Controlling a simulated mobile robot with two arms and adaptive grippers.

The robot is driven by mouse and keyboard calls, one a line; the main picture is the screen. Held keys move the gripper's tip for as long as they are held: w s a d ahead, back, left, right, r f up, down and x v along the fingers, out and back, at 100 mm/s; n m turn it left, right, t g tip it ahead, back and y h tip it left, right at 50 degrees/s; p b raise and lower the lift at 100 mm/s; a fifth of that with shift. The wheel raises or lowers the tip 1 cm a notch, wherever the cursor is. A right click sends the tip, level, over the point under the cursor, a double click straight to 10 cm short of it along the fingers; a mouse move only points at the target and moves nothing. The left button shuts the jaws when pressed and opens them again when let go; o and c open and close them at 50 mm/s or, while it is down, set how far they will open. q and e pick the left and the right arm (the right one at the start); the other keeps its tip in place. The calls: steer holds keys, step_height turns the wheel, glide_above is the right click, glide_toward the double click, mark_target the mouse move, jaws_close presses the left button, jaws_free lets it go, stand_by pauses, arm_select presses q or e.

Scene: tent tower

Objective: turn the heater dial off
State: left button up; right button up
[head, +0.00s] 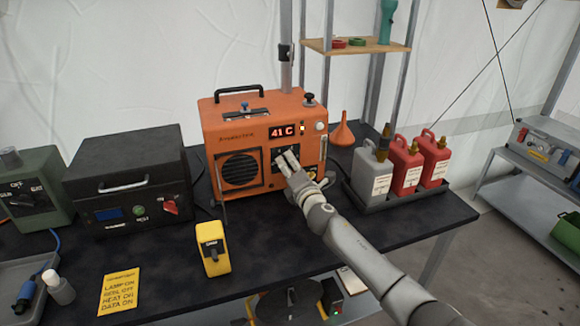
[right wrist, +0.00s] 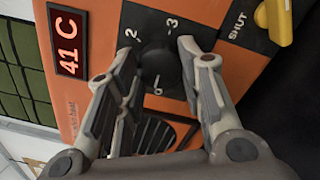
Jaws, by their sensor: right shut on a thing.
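The orange heater (head: 220,128) stands on the dark table, with a lit display (head: 283,132) reading 41 C. Its black dial (right wrist: 157,68) sits on a dark panel with the numbers 2 and 3 beside it; a small pale mark shows below, but which setting the dial points to I cannot tell. My right gripper (head: 287,160) reaches the heater's front and, in the right wrist view, its fingers (right wrist: 156,50) are closed on the dial from both sides. In the head view the gripper hides the dial. My left gripper is out of view.
A yellow knob (right wrist: 280,22) near the word SHUT is close to the fingers. Grey and red cans (head: 403,165) stand in a tray right of my arm. A black box (head: 125,180) and yellow device (head: 212,247) are left. Bare table lies before the heater.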

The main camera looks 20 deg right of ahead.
steer(key=shift+a+f, duration=0.1)
steer(key=shift+f, duration=0.05)
steer(key=o, duration=1)
steer(key=shift+o, duration=0.3)
steer(key=shift+s, duration=0.1)
steer(key=s, duration=1.1)
steer(key=shift+s+d, duration=0.3)
steer(key=shift+s, duration=0.1)
steer(key=shift+f, duration=0.15)
